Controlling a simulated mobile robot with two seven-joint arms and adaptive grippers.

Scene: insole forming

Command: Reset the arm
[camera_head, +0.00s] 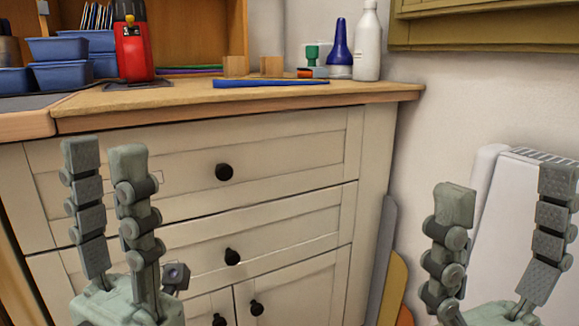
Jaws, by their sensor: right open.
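My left gripper (104,158) is upright in front of the cabinet drawers at the lower left. Its two jointed grey-green fingers stand a little apart, with the cabinet front showing in the narrow gap and nothing held. My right gripper (507,192) is at the lower right, in front of the wall and a white panel. Its fingers are spread wide and it is empty. Both sets of fingers point up, and in the picture both grippers are below the countertop. Most of both arms is out of view.
A cream cabinet (285,205) with dark knobs carries a wooden countertop (190,97). On it are blue bins (62,75), a red tool (133,48), a blue strip (270,83) and bottles (368,45). A white panel (487,185) stands at the right.

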